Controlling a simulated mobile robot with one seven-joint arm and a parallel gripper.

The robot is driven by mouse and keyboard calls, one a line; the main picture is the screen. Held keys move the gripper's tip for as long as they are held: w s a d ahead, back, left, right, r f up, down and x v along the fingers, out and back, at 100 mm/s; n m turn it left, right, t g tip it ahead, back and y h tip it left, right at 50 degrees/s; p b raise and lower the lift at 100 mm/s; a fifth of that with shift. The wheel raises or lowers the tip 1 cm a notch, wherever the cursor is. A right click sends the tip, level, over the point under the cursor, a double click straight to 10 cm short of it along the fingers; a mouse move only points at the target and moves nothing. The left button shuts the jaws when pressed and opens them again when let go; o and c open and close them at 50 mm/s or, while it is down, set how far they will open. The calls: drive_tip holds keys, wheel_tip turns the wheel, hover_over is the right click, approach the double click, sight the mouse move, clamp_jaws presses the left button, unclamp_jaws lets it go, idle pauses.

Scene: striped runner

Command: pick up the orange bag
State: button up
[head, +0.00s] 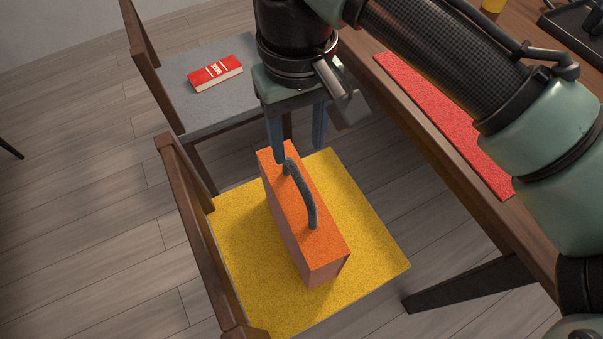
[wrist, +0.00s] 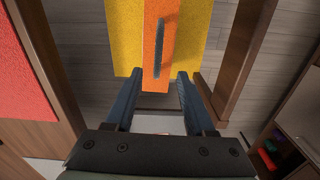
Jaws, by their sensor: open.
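The orange bag (head: 305,222) is box-shaped with a dark grey arched handle (head: 306,195) on top. It stands upright on a chair's yellow seat (head: 370,263). My gripper (head: 299,150) is above the far end of the bag, its two blue fingers apart and pointing down. In the wrist view, the orange bag (wrist: 152,70) and its handle (wrist: 159,45) lie ahead of the fingertips, roughly in line with the gap. My gripper (wrist: 160,76) is open with nothing held. Whether a finger touches the bag's far end is hard to tell.
A wooden table (head: 400,105) with a red runner (head: 440,122) runs along the right. The yellow chair's wooden backrest (head: 200,240) rises left of the bag. Behind, a grey-seated chair (head: 190,122) holds a red book (head: 215,74). Open floor (head: 80,200) lies left.

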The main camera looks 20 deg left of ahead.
sight(298, 177)
wheel_tip(298, 177, down, 7)
drive_tip(key=shift+r+b, duration=0.1)
drive_tip(key=shift+b, duration=0.85)
drive_tip(key=shift+w+a+f+b, duration=0.15)
drive_tip(key=shift+f+b, duration=0.45)
drive_tip(key=shift+f, duration=0.75)
drive_tip(key=shift+w+a+f+b, duration=0.1)
drive_tip(key=shift+w+f+b, duration=0.3)
drive_tip(key=shift+f, duration=0.95)
drive_tip(key=shift+s, duration=0.15)
clamp_jaws()
drive_tip(key=shift+r, duration=0.1)
